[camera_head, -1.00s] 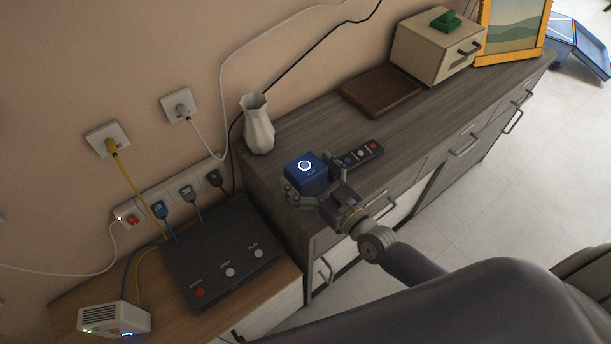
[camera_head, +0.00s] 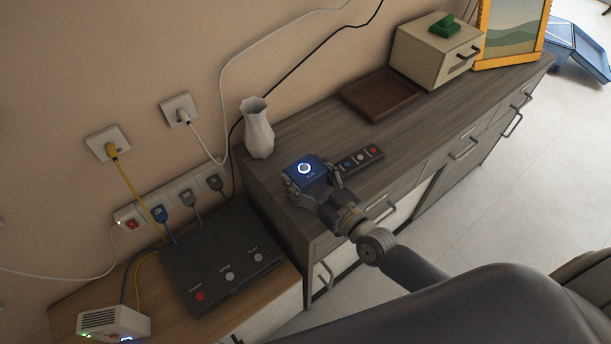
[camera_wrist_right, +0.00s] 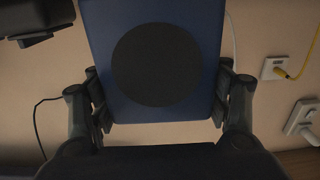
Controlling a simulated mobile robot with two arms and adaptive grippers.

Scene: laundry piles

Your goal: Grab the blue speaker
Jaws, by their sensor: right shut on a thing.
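The blue speaker (camera_head: 309,176) is a small blue cube with a glowing white ring on top. It is at the near left end of the grey wooden dresser. My right gripper (camera_head: 312,187) is shut on it, with a finger on each side. In the right wrist view, the blue speaker (camera_wrist_right: 120,102) shows its face with a round dark grille, between the two fingers of my right gripper (camera_wrist_right: 163,100). I cannot tell whether its underside touches the dresser top. My left gripper is not in view.
A remote-like panel with buttons (camera_head: 361,159) lies just right of the speaker. A white vase (camera_head: 257,130) stands behind it, to the left. A brown tray (camera_head: 380,98) and a beige drawer box (camera_head: 432,54) are farther along the dresser (camera_head: 420,125). A black box (camera_head: 215,255) sits lower left.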

